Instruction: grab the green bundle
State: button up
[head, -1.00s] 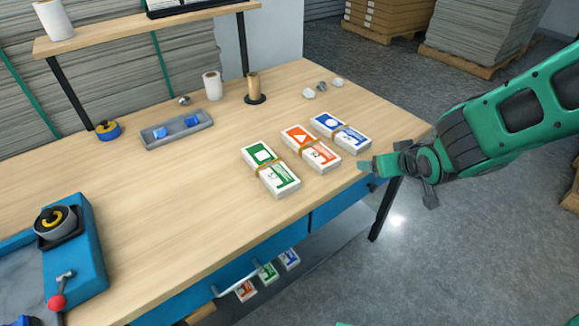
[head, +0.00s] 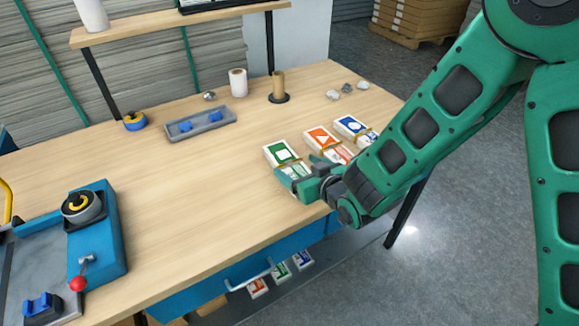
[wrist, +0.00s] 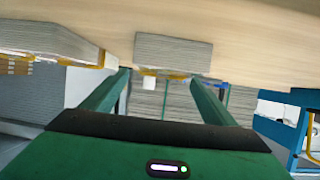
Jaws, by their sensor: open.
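The green bundle (head: 282,151) is a white stack with a green label and a tan band. It lies flat on the table at the left end of a row of bundles. My gripper (head: 303,176) is open at its near end and partly hides it in the head view. In the wrist view a grey-sided bundle (wrist: 173,50), apparently the green one, shows ahead between my two spread fingers (wrist: 160,82). Its label is not visible there, and nothing is gripped.
The orange bundle (head: 325,138) lies just right of the green one, with the blue bundle (head: 351,126) beyond. A grey tray (head: 200,123), a white roll (head: 238,83) and a brown spool (head: 278,86) stand farther back. The table left of the green bundle is clear.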

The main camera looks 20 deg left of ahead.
aim_at(291, 164)
jog(key=shift+f+x, duration=0.15)
jog(key=shift+x, duration=1.15)
jog(key=shift+f+x, duration=0.1)
jog(key=shift+x, duration=1.25)
jog(key=shift+s, duration=0.15)
jog(key=c, duration=1.4)
jog(key=shift+r, duration=0.1)
